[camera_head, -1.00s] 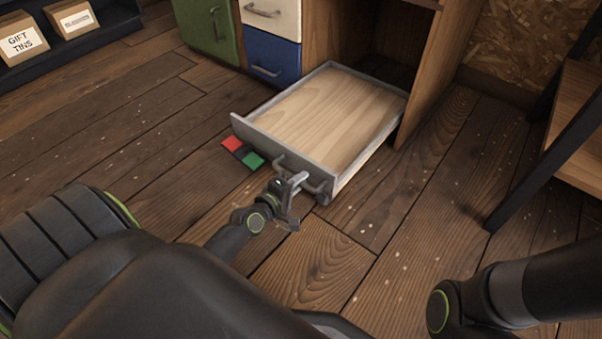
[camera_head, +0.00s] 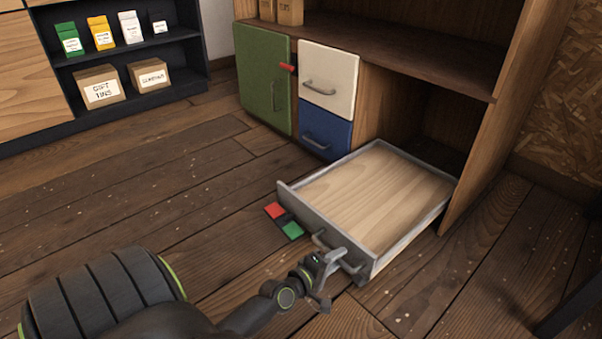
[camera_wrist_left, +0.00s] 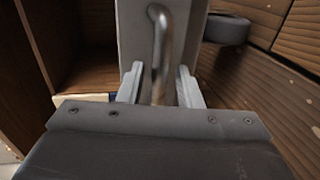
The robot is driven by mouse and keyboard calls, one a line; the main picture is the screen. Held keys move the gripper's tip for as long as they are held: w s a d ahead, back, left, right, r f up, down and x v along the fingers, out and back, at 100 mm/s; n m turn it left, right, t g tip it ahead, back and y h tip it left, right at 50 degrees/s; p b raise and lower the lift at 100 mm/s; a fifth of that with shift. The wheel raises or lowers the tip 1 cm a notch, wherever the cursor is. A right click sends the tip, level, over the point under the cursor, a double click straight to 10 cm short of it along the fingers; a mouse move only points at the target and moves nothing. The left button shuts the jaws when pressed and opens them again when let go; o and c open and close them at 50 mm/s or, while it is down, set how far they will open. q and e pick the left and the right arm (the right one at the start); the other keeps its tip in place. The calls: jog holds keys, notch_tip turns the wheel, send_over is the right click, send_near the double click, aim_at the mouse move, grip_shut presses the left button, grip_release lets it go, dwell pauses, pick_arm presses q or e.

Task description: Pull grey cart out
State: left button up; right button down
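The grey cart (camera_head: 325,223) is a low tray with grey walls, a pale wooden floor and a wheel under its front. It stands mostly out of the cabinet's lower right bay (camera_head: 440,125), its back end at the opening. It looks empty. A bent grey handle (camera_head: 350,267) is on its front panel. My left gripper (camera_head: 322,278) is at this handle. In the left wrist view the handle (camera_wrist_left: 160,50) runs between the two fingers, with a gap on each side, so the gripper is open around it. My right gripper is out of view.
A flat red, black and green piece (camera_head: 284,221) lies on the floor by the cart's front left corner. A green door (camera_head: 264,85), a white drawer (camera_head: 328,80) and a blue drawer (camera_head: 325,132) are left of the bay. The floor in front is otherwise clear.

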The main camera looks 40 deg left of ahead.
pick_arm(q)
jog(key=b+v, duration=0.2)
jog(key=v, duration=1.4)
jog(key=shift+s, duration=0.4)
jog(key=shift+a, duration=0.15)
